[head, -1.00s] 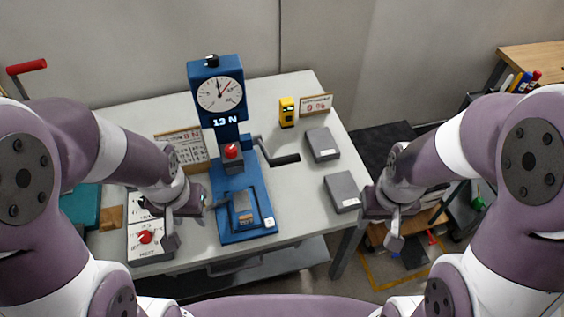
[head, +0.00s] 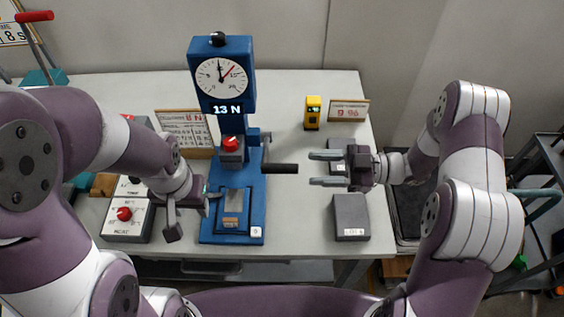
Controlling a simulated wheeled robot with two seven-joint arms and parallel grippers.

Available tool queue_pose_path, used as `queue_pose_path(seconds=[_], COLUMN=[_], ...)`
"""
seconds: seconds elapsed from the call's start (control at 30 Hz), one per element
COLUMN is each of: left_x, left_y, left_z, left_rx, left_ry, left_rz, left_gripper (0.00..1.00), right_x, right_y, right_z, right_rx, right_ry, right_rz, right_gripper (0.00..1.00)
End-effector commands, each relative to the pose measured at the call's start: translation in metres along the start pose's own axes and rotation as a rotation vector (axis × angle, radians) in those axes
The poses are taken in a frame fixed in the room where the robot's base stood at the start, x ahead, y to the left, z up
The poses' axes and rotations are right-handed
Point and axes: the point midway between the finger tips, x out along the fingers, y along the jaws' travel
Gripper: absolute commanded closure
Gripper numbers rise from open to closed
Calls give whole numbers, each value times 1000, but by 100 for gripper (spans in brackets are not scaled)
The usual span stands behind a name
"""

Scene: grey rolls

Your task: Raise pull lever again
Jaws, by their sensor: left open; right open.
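The blue test stand (head: 222,70) stands on the table with a round dial and a display reading 13 N. Its pull lever (head: 280,168), a crank with a black handle, sticks out to the right of the column. My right gripper (head: 312,169) is open and points left, its fingertips just right of the handle's end and apart from it, as far as I can tell. My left gripper (head: 192,222) is open beside the left edge of the stand's base. A grey block with a red top (head: 232,146) sits on the column.
Grey blocks (head: 350,216) lie right of the stand, one partly hidden by my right gripper. A yellow device (head: 312,112) and a sign (head: 348,110) stand behind. A box with a red knob (head: 126,222) is at left.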

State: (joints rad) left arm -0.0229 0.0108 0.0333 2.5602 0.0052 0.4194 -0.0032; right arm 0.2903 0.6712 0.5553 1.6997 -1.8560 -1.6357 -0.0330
Motion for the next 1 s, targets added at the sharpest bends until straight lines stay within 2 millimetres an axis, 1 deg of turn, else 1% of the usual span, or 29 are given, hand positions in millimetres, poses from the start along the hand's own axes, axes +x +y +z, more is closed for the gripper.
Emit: queue_pose_path(seconds=[0.03,0.1,0.2,0.33,0.5,0.77,0.8,0.87,0.9,0.93,1.0], left_x=[-8,-12,-17,-22,-24,-24,-24,-24,-24,-24,-24], left_y=[0,0,0,0,0,0,0,0,0,0,0], left_z=[-1,-2,-2,-3,-3,-3,-3,-3,-3,-3,-3], left_rx=[0,0,0,0,0,0,0,0,0,0,0], left_ry=[0,0,0,0,0,0,0,0,0,0,0], left_rz=[0,0,0,0,0,0,0,0,0,0,0], left_gripper=[57,57,57,57,57,57,57,57,57,57,57], right_x=[14,31,52,73,87,89,89,89,89,89,88], right_y=[0,0,0,0,0,0,0,0,0,0,0], right_z=[-4,-4,-3,-2,0,1,0,0,0,0,0], right_rx=[2,3,2,0,0,0,0,0,0,0,0], right_ry=[1,1,-1,-2,-3,-4,-4,-4,-4,-4,-4], right_rz=[-6,-5,-4,-3,0,1,1,1,1,1,1], right_gripper=[49,49,49,49,49,49,56,76,89,98,100])
